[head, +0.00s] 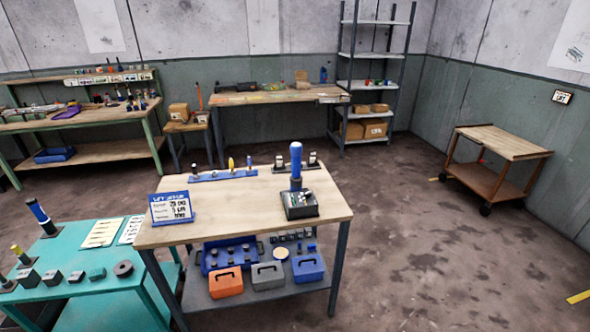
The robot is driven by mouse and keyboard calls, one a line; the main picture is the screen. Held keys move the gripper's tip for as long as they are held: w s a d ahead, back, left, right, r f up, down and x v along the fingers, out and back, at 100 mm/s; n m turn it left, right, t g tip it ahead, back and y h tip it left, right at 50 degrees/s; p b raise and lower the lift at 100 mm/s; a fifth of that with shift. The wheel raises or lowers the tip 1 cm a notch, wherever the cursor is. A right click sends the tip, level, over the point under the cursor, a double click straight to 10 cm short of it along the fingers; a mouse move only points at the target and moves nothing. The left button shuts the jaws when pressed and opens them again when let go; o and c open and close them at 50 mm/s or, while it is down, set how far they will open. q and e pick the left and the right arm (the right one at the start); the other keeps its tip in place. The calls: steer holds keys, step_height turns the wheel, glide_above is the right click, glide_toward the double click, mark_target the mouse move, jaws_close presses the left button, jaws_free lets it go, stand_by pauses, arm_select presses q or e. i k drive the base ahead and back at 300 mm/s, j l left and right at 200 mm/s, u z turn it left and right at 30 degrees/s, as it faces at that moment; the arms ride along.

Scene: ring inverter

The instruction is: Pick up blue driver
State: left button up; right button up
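A tall tool with a thick blue handle (296,153) stands upright in a dark block (300,205) at the right of the wooden table (240,212). A low blue rack (208,176) at the table's back edge holds several small upright tools, one yellow and others blue or dark. Another blue-and-dark tool (41,216) stands tilted on the teal table at the left. The frame does not settle which of these is the blue driver. Neither of my grippers is in view.
A blue-and-white sign (171,207) stands at the wooden table's left. Its lower shelf carries an orange box (226,283), a grey box (268,276) and a blue box (308,268). The teal table (98,285) adjoins at left. A wheeled cart (500,143) stands far right; floor between is clear.

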mark_target(296, 149)
steer(key=i+l, duration=0.15)
steer(key=i, duration=0.25)
steer(key=i+l+z, duration=0.1)
steer(key=i, duration=0.3)
